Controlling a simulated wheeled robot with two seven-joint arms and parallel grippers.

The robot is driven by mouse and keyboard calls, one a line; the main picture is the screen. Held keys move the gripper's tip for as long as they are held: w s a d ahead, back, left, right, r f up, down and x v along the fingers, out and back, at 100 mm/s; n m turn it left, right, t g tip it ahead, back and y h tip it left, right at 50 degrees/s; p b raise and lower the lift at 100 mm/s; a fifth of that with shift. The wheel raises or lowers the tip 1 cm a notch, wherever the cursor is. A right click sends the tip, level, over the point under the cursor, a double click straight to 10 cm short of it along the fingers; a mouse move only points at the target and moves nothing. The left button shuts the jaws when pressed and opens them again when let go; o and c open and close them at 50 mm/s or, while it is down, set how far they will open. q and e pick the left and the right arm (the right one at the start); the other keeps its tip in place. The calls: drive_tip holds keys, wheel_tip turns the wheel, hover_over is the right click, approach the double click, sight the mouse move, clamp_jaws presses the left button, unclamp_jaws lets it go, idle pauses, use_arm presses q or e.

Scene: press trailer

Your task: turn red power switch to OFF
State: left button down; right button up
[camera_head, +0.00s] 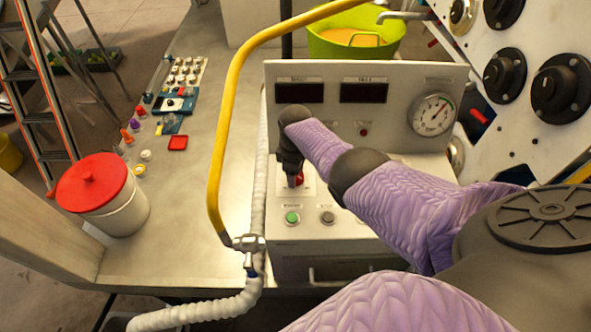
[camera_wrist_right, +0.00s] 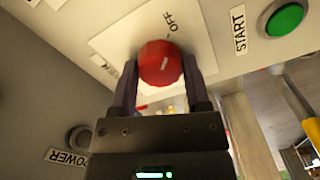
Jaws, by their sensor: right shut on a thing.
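The red power switch (camera_wrist_right: 160,64) is a round knob on the pale control panel (camera_head: 405,220). In the right wrist view, its white mark points up and a little right, toward the printed word OFF. In the head view, only a bit of the red knob (camera_head: 299,178) shows below my right gripper (camera_head: 293,180), and the arm hides part of the panel. My right gripper also shows in the right wrist view (camera_wrist_right: 161,80), with its two fingers on either side of the knob, shut on it. My left gripper is not in view.
A green START button (camera_head: 292,217) and a grey button (camera_head: 327,217) sit just below the switch. A yellow pipe (camera_head: 222,130) and white hose (camera_head: 257,190) run along the panel's left side. A red-lidded bucket (camera_head: 125,215) stands on the bench at left.

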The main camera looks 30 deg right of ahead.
drive_tip(key=o, duration=1.3)
wheel_tip(320, 180, up, 9)
drive_tip(key=p, duration=0.5)
drive_tip(key=shift+d, duration=0.1)
drive_tip(key=shift+r, duration=0.5)
